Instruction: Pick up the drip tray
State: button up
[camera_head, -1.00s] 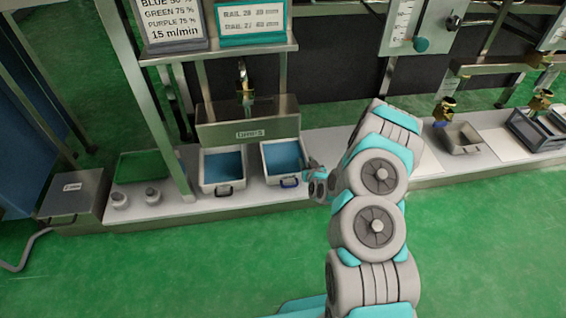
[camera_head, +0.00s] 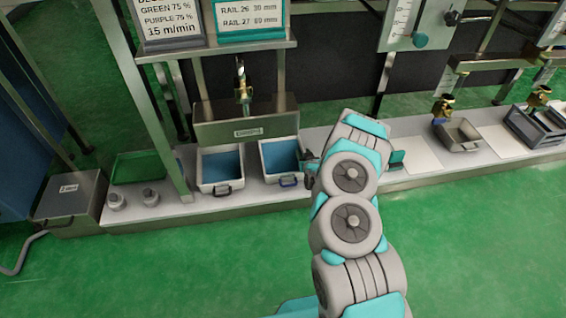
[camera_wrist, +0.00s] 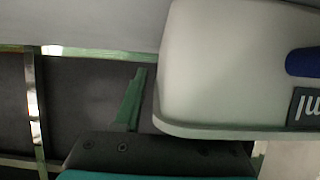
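Two white trays with blue inside stand side by side under the metal box with the brass fitting in the head view. The left tray (camera_head: 205,187) has a dark handle, the right tray (camera_head: 270,179) a blue one. A small grey metal tray (camera_head: 468,147) stands farther right below another brass fitting. No readable label tells which is the drip tray. My gripper (camera_head: 309,166) is just right of the blue-handled tray, partly hidden by my arm. In the wrist view a pale, rounded body (camera_wrist: 225,70) with a blue part and "ml" lettering is very close. The fingertips are not clear.
A dark crate (camera_head: 535,130) is at far right. Steel posts and the metal box (camera_head: 210,133) stand over the white trays. The green floor in front is clear.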

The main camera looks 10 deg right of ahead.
jog(key=shift+w, duration=0.3)
grip_shut()
dwell(1.3)
